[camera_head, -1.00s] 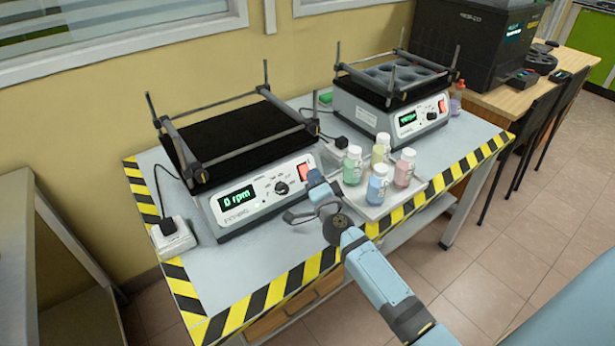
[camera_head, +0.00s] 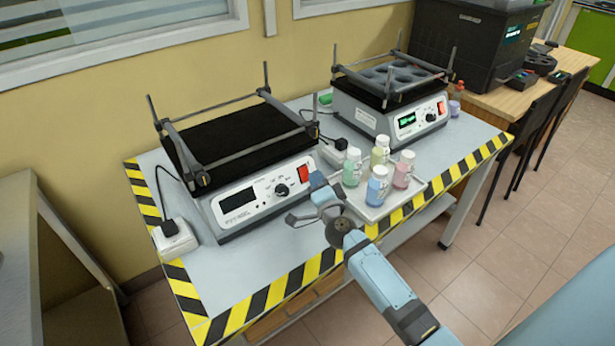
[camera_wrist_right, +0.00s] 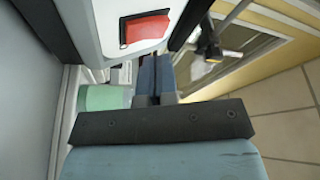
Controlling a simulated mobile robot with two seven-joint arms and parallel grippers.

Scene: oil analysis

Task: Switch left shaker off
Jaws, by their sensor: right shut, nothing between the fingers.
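The left shaker (camera_head: 262,200) stands on the striped-edge table, with an empty black platform on top. Its display (camera_head: 237,198) is dark in the head view. Its red rocker switch (camera_head: 304,173) is at the right end of the front panel; it also shows close up in the right wrist view (camera_wrist_right: 146,29). My right gripper (camera_head: 320,181) is just in front of and slightly right of the switch, at about its height. Its fingers are shut with nothing between them, and they appear together in the right wrist view (camera_wrist_right: 155,75). My left gripper is not in view.
A second shaker (camera_head: 377,120) at the back right has a lit green display. A white tray (camera_head: 372,211) with several capped bottles stands just right of my right gripper. A white power socket (camera_head: 175,238) with a cable sits left of the left shaker.

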